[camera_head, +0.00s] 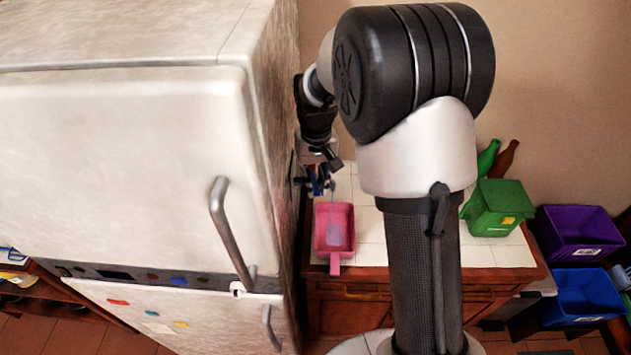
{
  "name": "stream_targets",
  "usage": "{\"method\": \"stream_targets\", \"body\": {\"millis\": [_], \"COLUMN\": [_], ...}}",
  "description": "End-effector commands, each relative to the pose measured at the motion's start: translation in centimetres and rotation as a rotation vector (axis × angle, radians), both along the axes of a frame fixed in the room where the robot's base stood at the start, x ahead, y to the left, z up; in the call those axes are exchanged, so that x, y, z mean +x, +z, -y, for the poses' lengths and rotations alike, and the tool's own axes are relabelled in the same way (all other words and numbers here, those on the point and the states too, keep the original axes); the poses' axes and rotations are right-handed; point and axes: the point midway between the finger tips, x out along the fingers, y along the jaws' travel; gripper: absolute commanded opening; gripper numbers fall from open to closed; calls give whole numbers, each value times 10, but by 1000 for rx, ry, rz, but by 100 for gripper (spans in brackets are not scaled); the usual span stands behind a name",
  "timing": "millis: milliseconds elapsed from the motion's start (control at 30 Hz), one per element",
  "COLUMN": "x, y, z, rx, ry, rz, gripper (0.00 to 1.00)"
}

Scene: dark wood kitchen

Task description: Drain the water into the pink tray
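The pink tray (348,213) lies on the white tiled counter just right of the fridge, its short handle toward the front. A translucent bluish patch, which looks like water (335,235), shows inside it. A thin pale bluish streak runs down into the tray from just below my gripper (321,184). My gripper is above the tray's back end, close to the fridge's side, pointing down. Its fingers are small and dark, and I cannot tell whether they are shut or hold anything. The source of the streak is not clear.
A large white fridge (120,160) with metal handles fills the left. A green bin (497,208) and green and brown bottles (503,160) stand on the counter at right. Purple (580,232) and blue (578,297) bins are farther right. My arm hides the counter's middle.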

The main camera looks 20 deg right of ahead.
Motion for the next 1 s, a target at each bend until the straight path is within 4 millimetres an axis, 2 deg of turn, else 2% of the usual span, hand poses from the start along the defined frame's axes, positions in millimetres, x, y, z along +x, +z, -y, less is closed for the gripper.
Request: {"method": "stream_targets", "body": {"millis": [233, 567, 767, 1000], "x": [0, 0, 1, 1], "y": [0, 2, 30, 82], "z": [0, 0, 0, 0], "rx": [0, 0, 0, 0], "ry": [-1, -1, -1, -1], "rz": [0, 1, 4, 5], "gripper": [33, 33, 33, 33]}}
